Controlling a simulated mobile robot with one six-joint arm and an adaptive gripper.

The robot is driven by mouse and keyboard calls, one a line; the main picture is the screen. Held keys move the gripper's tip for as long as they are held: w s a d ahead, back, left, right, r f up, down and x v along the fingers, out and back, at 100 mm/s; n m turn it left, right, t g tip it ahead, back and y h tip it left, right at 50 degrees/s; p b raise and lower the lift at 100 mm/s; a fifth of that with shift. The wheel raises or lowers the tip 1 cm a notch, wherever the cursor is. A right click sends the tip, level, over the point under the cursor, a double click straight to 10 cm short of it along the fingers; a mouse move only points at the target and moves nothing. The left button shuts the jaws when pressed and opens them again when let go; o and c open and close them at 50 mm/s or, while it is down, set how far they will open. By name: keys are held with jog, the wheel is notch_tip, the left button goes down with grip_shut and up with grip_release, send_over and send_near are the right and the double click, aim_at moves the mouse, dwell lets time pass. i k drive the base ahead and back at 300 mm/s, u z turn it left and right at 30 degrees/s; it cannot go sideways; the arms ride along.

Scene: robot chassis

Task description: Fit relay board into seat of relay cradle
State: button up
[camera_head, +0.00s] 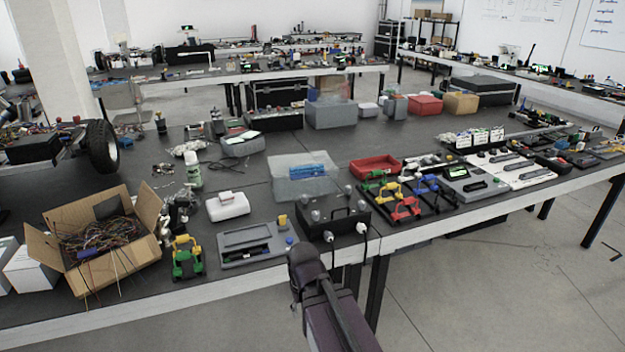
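I cannot surely tell the relay board or the relay cradle apart from the other gear at this size. A grey device with a dark recessed slot (250,243) lies near the table's front edge, left of my arm. A similar grey device (468,184) sits further right. A green and yellow handled piece (187,258) stands just left of the first grey device. Several like handled pieces in yellow, red and blue (405,208) stand right of the black box. My dark arm rises from the bottom edge, in front of the table. No gripper fingers show.
A black box with knobs and plugs (337,222) stands at the front edge. An open cardboard box of wires (100,240) is at the left. A red tray (375,167) and a clear bin with blue contents (303,175) lie behind. Floor is free at the lower right.

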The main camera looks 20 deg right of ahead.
aim_at(253, 243)
jog(key=z, duration=0.65)
jog(key=k, duration=1.05)
jog(key=u, duration=0.6)
jog(key=i, duration=0.5)
jog(key=u, duration=0.05)
